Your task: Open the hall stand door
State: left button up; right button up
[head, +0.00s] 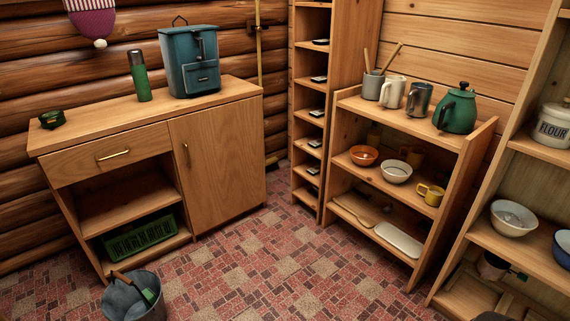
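The hall stand (75,137) is a light wooden cabinet against the log wall on the left. Its door (225,160) is the flat panel on the right half of the front, and it is shut. A slim vertical brass handle (186,154) sits near the door's left edge. To the left of the door are a shut drawer (80,165) with a brass handle and an open shelf space below it. Neither of my grippers can be made out in the head view.
A grey bucket (150,310) stands on the floor before the stand's left part. A teal backpack (188,62) and green flask (139,75) stand on top; a green crate (138,236) sits below. The tiled floor (260,250) before the door is clear. Shelves with crockery (455,108) stand right.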

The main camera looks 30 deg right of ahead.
aim_at(218, 151)
jog(key=z, duration=0.7)
